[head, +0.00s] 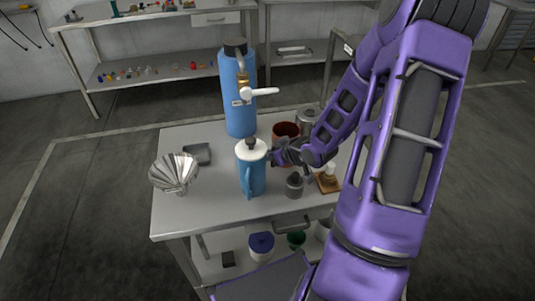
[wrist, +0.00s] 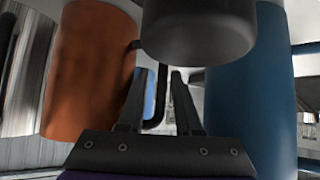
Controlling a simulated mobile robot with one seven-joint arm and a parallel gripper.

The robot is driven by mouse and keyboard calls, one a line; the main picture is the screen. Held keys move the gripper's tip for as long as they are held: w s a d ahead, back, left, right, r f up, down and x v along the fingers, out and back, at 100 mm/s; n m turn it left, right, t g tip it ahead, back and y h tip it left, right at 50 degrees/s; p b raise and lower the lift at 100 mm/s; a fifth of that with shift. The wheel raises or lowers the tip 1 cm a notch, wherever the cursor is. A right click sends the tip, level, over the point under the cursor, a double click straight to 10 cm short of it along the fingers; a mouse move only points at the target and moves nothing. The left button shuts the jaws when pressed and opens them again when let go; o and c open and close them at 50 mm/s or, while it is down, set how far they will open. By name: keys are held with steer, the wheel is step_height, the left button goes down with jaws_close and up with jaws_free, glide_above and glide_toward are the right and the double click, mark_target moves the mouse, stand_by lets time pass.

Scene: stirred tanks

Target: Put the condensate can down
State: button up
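No label picks out the condensate can. A small dark grey can (head: 294,186) appears to stand upright on the table, just in front of my gripper (head: 284,155). In the wrist view a dark grey rounded body (wrist: 198,30) fills the top centre, close to my fingers; I cannot tell for sure that it is the same can. My gripper's two fingers (wrist: 160,75) are apart. A thin dark curved bar shows in the gap, with clear space beside it; no grip on it is visible. In the head view my wrist partly hides the fingers.
A copper-brown pot (head: 285,130) and a steel can (head: 308,118) stand behind. A fluted silver bowl (head: 174,174) is at left. The table's (head: 195,213) front left is clear.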

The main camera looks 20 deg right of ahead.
steer(key=shift+o, duration=0.3)
steer(key=shift+r+p, duration=0.4)
steer(key=shift+r, duration=0.15)
steer(key=p+v, duration=0.3)
steer(key=v, duration=0.9)
